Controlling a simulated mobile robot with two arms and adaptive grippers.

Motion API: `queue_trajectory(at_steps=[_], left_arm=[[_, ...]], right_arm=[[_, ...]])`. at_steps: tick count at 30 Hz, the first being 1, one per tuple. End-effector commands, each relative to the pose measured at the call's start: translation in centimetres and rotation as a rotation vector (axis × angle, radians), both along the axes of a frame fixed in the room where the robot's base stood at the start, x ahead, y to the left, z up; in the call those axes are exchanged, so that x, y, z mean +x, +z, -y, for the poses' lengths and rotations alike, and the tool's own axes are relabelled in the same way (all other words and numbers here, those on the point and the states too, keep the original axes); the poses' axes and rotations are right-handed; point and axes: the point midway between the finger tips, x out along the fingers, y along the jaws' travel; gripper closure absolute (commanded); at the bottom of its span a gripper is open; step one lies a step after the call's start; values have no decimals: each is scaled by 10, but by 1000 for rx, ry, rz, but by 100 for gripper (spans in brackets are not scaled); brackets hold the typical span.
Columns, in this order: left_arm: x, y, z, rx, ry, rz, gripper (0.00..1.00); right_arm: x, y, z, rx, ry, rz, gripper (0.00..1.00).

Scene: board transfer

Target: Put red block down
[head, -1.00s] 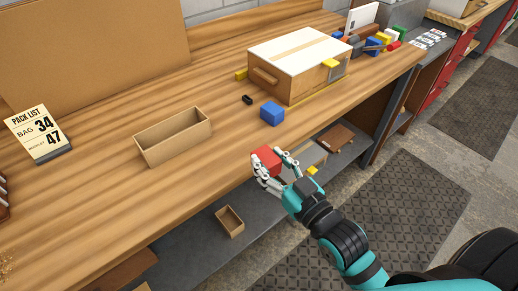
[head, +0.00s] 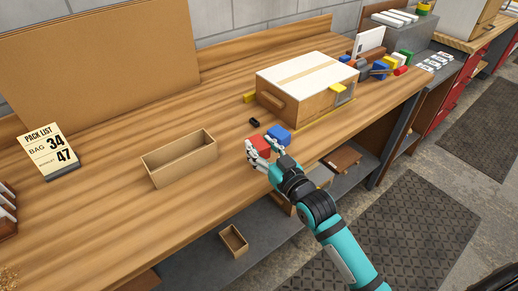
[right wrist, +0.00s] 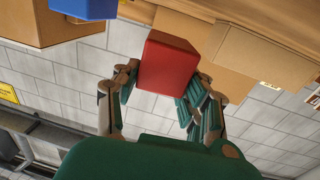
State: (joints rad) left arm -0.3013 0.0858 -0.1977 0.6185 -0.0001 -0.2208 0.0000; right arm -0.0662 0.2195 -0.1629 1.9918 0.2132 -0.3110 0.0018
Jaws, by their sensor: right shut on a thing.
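The red block (head: 259,145) is in my right gripper (head: 265,155), over the front part of the wooden table. In the right wrist view the red block (right wrist: 166,62) sits between the two fingers of the right gripper (right wrist: 160,88), which is shut on it. I cannot tell whether the block touches the tabletop. The blue block (head: 279,134) stands just behind and to the right of it in the head view. It also shows in the right wrist view (right wrist: 85,8) at the top left. My left gripper is in neither view.
An open cardboard tray (head: 180,160) stands left of the gripper. A small black object (head: 254,122) and a large wooden box with a white top (head: 306,78) are behind. A pack list sign (head: 50,152) stands far left. Bare tabletop lies between tray and gripper.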

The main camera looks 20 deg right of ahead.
Motion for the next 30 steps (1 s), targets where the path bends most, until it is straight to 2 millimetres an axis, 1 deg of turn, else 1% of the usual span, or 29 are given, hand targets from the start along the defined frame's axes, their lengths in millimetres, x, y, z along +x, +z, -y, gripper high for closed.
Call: queue_trajectory(at_steps=[4,6,9,12,15,22,26,27,30], left_arm=[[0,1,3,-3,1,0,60],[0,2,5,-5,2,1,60],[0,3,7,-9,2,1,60],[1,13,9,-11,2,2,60],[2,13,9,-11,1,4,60],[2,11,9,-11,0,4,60],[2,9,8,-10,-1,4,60],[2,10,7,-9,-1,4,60],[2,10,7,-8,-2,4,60]], right_arm=[[12,0,1,0,0,2,92],[24,-1,1,0,0,2,92],[22,-21,1,0,1,-5,92],[22,-28,1,-1,1,-3,92],[22,-33,1,0,1,0,92],[22,-34,1,0,1,1,92],[22,-38,1,0,1,0,92],[22,-37,1,0,1,0,52],[22,-37,1,0,1,0,39]])
